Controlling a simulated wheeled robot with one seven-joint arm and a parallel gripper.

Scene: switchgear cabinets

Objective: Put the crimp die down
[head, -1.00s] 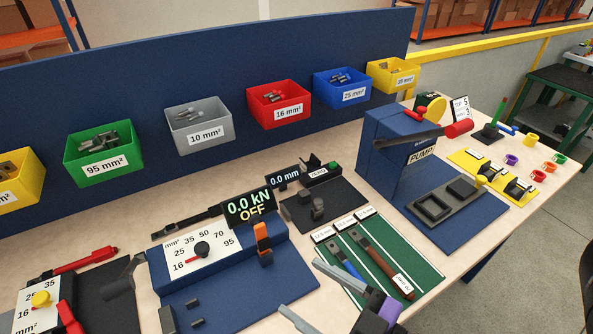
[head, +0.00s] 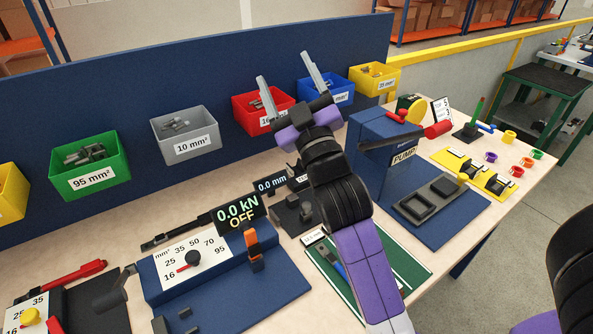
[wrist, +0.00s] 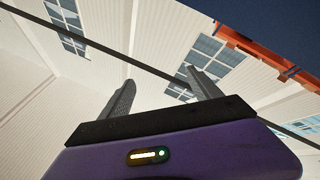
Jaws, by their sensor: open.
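My gripper (head: 286,74) is raised in front of the red and blue bins on the back panel, fingers pointing up and wide apart. In the wrist view the gripper (wrist: 160,80) has nothing between its fingers. No crimp die is in it. Small dark blocks (head: 185,313) lie on the blue base of the press (head: 270,282) at the front; I cannot tell whether these are crimp dies. A dark tray (head: 412,208) on the blue pump base has one hollow slot and one dark block (head: 442,187).
My arm covers part of the green tool mat (head: 405,262). The blue pump (head: 378,140) with its red-tipped lever stands right of the arm. Grey (head: 185,134), green (head: 90,165) and red bins (head: 247,117) line the panel. Bare tabletop shows below them.

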